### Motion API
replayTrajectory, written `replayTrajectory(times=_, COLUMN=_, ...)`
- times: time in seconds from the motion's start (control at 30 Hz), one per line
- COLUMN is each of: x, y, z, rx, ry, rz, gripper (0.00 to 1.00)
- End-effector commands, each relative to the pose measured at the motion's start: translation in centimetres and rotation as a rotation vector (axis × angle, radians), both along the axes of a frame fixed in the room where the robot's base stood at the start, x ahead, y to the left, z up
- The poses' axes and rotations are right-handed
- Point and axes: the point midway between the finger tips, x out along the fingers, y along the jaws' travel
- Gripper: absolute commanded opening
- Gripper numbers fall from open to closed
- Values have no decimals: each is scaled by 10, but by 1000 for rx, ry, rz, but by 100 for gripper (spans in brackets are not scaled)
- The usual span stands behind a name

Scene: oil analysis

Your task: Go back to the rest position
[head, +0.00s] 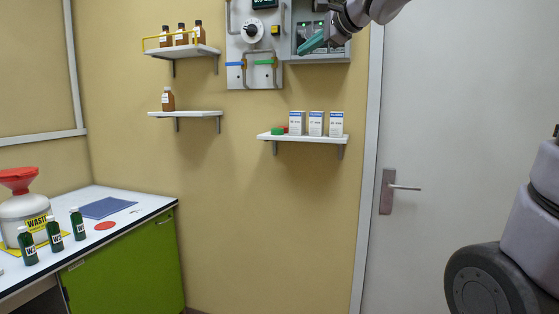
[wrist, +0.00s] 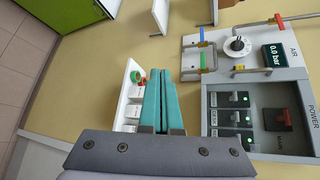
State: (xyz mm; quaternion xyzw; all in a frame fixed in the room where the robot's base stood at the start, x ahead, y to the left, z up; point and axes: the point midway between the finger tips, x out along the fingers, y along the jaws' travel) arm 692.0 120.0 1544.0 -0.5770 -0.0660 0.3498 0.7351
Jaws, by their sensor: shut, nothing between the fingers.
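My gripper (head: 312,43) has teal fingers and is shut and empty. In the head view it is at the top, in front of the open power box (head: 337,54) on the wall. It also shows in the wrist view (wrist: 157,75), where the teal fingers lie together. There they point past the small white shelf and stand left of the panel with the power box (wrist: 225,118). Part of my arm shows at the top right of the head view.
A shelf (head: 268,136) with white boxes is below the panel (head: 236,70). Brown bottles stand on two shelves (head: 208,50) at left. A bench (head: 140,205) holds a waste container (head: 25,215) and green bottles. A closed door (head: 460,150) is at right.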

Motion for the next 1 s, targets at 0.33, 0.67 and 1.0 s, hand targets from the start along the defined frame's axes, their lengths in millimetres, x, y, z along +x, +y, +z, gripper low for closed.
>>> replayTrajectory(times=0.33, x=-163, y=-127, z=-155, rx=-868, ry=-58, rz=271, gripper=0)
replayTrajectory(times=0.67, x=-223, y=-177, z=-216, rx=-1151, ry=-9, rz=412, gripper=0)
replayTrajectory(times=1.0, x=-223, y=-177, z=-216, rx=-1151, ry=-9, rz=412, gripper=0)
